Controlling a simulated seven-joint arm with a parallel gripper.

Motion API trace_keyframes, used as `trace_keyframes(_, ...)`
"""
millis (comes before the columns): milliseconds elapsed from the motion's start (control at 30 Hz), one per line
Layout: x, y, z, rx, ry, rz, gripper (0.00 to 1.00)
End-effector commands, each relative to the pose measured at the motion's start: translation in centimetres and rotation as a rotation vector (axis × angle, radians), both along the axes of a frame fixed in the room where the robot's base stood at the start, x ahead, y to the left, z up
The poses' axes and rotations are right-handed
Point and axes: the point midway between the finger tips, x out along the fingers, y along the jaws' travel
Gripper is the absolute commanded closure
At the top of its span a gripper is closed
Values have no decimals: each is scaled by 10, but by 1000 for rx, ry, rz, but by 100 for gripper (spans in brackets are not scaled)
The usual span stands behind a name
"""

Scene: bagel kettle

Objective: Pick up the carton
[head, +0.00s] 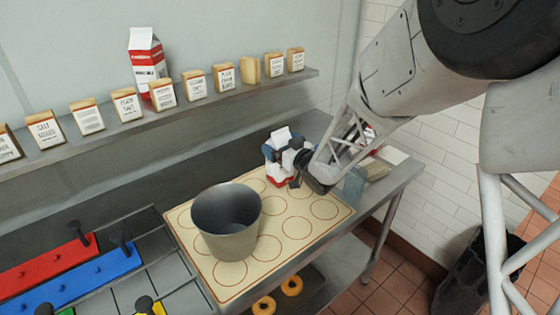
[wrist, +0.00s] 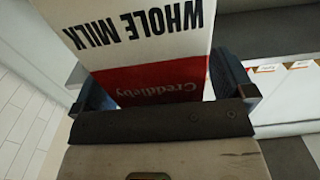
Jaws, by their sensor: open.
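A white and red milk carton (head: 282,135) stands at the back of the work table, partly hidden by my gripper (head: 287,156). In the wrist view the carton (wrist: 140,45) fills the space between the two blue fingers, its WHOLE MILK lettering upside down. My gripper (wrist: 165,88) is open, with one finger on each side of the carton. I cannot tell whether either finger touches it. A second red and white milk carton (head: 146,58) stands on the wall shelf, behind the small labelled boxes.
A grey metal pot (head: 227,222) stands on the circle-patterned mat (head: 308,234), left of my gripper. Coloured bins with black knobs lie at the lower left. The wall shelf (head: 205,105) runs behind the table. A pale item (head: 376,171) lies right of my gripper.

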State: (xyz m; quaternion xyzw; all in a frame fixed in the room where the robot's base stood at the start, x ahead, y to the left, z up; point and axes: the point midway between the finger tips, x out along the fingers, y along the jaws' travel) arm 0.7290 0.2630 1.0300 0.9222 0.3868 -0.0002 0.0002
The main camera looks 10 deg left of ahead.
Motion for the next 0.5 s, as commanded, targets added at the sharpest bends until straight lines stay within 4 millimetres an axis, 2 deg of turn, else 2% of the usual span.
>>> trace_keyframes(133,6,5,0,1,-1,-1,0)
trace_keyframes(500,6,6,0,0,0,-1,0)
